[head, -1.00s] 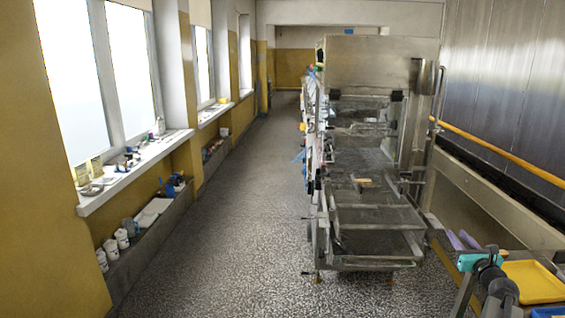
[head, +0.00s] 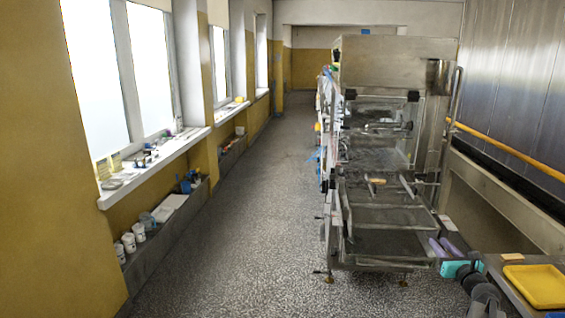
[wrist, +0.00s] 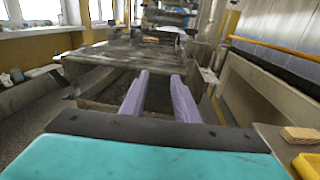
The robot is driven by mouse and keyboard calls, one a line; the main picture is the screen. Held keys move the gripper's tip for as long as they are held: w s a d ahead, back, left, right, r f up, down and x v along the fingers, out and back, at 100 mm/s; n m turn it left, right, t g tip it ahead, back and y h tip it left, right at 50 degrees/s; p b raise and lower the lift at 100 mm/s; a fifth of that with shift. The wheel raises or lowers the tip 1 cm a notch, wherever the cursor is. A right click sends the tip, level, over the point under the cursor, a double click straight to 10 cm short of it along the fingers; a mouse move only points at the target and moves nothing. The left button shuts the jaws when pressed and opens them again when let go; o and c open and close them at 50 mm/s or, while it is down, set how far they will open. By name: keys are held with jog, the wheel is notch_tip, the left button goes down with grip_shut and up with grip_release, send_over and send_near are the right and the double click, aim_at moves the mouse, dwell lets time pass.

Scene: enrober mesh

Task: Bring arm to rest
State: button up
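My gripper (head: 443,246) has two purple fingers and a teal body, and it shows at the lower right of the head view, beside the lower right corner of the steel enrober (head: 396,62). In the wrist view my gripper (wrist: 157,95) points forward with its fingers apart and nothing visible between them. The enrober's dark mesh bed (head: 385,245) lies low at its near end. In the wrist view a dark mesh surface (wrist: 105,92) shows ahead of and below the fingers.
A yellow tray (head: 540,285) sits on a table at the lower right; it also shows in the wrist view (wrist: 308,166) near a tan block (wrist: 300,134). An orange rail (head: 505,152) runs along the right wall. The aisle floor (head: 250,215) left of the enrober is clear.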

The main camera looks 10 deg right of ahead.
jog(key=w+a+f+n+g+y, duration=0.2)
jog(key=a+f+y, duration=0.1)
jog(key=a+f, duration=0.8)
jog(key=w+a+f+n+g+y, duration=0.1)
jog(key=w+a+f+n+y, duration=0.15)
jog(key=a+f, duration=0.9)
jog(key=s+a+f+n+g+y, duration=0.1)
jog(key=s+a+f+n+g, duration=0.2)
jog(key=a, duration=0.6)
jog(key=s+a+f+n+g+y, duration=0.1)
jog(key=s+a+f+n+g, duration=0.1)
jog(key=s+a+f, duration=0.45)
jog(key=s+a+f+n+g+y, duration=0.1)
jog(key=a+f+n+g, duration=0.15)
jog(key=a, duration=0.85)
jog(key=s+a+f+n+g, duration=0.45)
jog(key=s+f+n, duration=0.2)
jog(key=s, duration=0.55)
jog(key=s+a+f+n+g, duration=0.3)
jog(key=s+a+f+n, duration=0.3)
jog(key=s, duration=0.5)
jog(key=s+d+n+g+h, duration=0.2)
jog(key=s+d+n, duration=0.3)
jog(key=s, duration=0.3)
jog(key=s+d+f+n+g+h, duration=0.1)
jog(key=s+d+n+g+h, duration=0.2)
jog(key=s+d+n, duration=0.3)
jog(key=shift+s+d+f+n+h, duration=0.2)
jog(key=shift+s+n+h, duration=0.65)
jog(key=shift+s+n, duration=0.25)
